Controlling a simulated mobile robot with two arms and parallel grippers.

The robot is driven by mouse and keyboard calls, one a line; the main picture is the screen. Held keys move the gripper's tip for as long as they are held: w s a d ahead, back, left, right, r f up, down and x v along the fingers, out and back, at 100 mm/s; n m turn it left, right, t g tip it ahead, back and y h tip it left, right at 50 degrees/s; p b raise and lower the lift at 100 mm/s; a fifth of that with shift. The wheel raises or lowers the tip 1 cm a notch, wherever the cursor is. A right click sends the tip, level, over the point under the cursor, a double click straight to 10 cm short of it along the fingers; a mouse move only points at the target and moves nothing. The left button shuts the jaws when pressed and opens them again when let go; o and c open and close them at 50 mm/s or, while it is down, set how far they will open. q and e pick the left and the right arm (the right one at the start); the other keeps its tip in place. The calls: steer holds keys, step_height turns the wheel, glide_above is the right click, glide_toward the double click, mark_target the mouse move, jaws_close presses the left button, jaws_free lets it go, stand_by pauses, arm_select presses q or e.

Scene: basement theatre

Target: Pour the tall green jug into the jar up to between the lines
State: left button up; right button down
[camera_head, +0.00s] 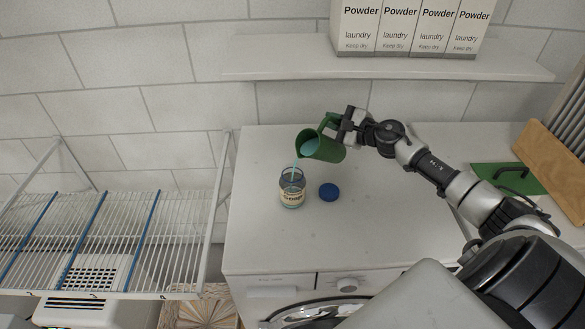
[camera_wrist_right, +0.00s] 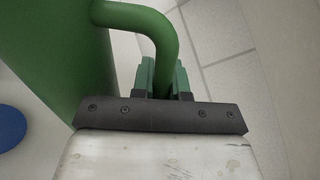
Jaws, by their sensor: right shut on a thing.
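The tall green jug (camera_head: 329,149) is held above the worktop, tilted with its mouth down to the left. A thin pale blue stream runs from its lip towards the open mouth of the glass jar (camera_head: 292,188). The jar stands upright below and has a cream label; pale blue shows near its bottom. The fill lines are too small to make out. My right gripper (camera_head: 345,128) is shut on the jug's handle. In the right wrist view the handle (camera_wrist_right: 160,35) passes between the fingertips (camera_wrist_right: 162,80). My left gripper is not in view.
A blue lid (camera_head: 329,192) lies just right of the jar. A shelf (camera_head: 400,68) with powder boxes (camera_head: 410,25) is on the wall above. A green object (camera_head: 508,178) and a wooden rack (camera_head: 550,170) are at right. A wire drying rack (camera_head: 90,235) stands left.

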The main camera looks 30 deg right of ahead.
steer(key=shift+r+p, duration=0.4)
steer(key=shift+p, duration=0.1)
steer(key=shift+a+r+n+p, duration=0.1)
steer(key=shift+r+n+p, duration=0.1)
steer(key=shift+n+p, duration=0.15)
steer(key=shift+r+p, duration=0.2)
steer(key=shift+p, duration=0.15)
steer(key=shift+a+r, duration=0.1)
steer(key=shift+s+a+r+n+h+p, duration=0.15)
steer(key=shift+r+n+p, duration=0.3)
steer(key=shift+p, duration=0.45)
steer(key=shift+w+a+r+n+h+p, duration=0.1)
steer(key=shift+a+r+n+h+p, duration=0.25)
steer(key=shift+p, duration=0.55)
steer(key=shift+r+p, duration=0.25)
steer(key=shift+p, duration=0.25)
steer(key=shift+s+a+r+n+p, duration=0.1)
steer(key=shift+a+r+n+p, duration=0.1)
steer(key=shift+n+p, duration=0.2)
